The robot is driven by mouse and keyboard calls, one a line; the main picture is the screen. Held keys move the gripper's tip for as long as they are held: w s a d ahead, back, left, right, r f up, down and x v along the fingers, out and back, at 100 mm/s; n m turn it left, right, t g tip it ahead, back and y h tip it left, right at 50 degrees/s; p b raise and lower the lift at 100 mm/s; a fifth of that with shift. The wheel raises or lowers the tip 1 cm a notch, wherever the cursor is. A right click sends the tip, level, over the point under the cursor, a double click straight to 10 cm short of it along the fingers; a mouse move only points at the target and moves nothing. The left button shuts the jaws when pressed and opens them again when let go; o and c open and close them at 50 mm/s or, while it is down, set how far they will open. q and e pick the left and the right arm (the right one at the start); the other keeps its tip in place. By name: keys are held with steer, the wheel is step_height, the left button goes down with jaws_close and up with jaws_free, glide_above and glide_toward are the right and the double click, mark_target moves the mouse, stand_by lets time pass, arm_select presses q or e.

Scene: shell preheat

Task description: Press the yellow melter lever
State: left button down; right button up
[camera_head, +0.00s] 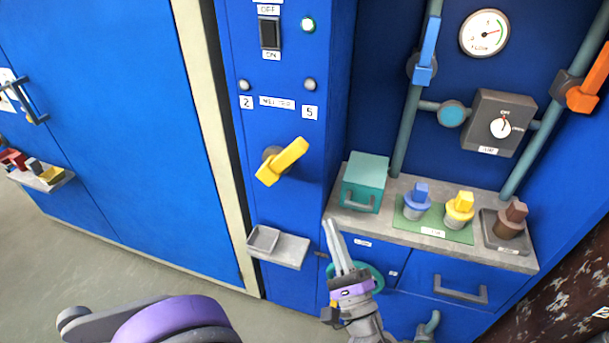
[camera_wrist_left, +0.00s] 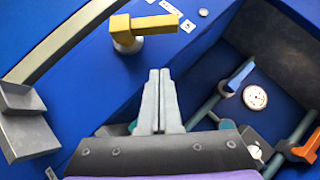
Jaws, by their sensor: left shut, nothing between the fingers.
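The yellow melter lever (camera_head: 282,161) sticks out from the blue cabinet front, below the plate with the numbers 2 and 5. It tilts, with its end toward the upper right. In the left wrist view the lever (camera_wrist_left: 150,27) is near the top, above the fingertips. My left gripper (camera_head: 333,228) is shut and empty, below and right of the lever and apart from it. The left wrist view shows its two fingers (camera_wrist_left: 159,88) pressed together. My right gripper cannot be made out in either view.
A small grey shelf (camera_head: 290,251) juts out below the lever. To the right, a counter (camera_head: 425,240) holds a teal box (camera_head: 364,183) and several coloured-handled plugs. A blue lever (camera_head: 426,55), an orange lever (camera_head: 584,97) and pipes are on the wall. The space before the yellow lever is clear.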

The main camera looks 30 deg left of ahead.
mark_target(282, 162)
arm_select(q)
steer(key=shift+a, duration=0.1)
steer(key=s+a+r+x, duration=0.1)
steer(key=s+x, duration=0.1)
steer(key=x, duration=1)
steer(key=shift+a+r+b, duration=0.25)
steer(key=shift+r+b, duration=0.05)
steer(key=shift+b, duration=0.05)
steer(key=shift+w, duration=0.1)
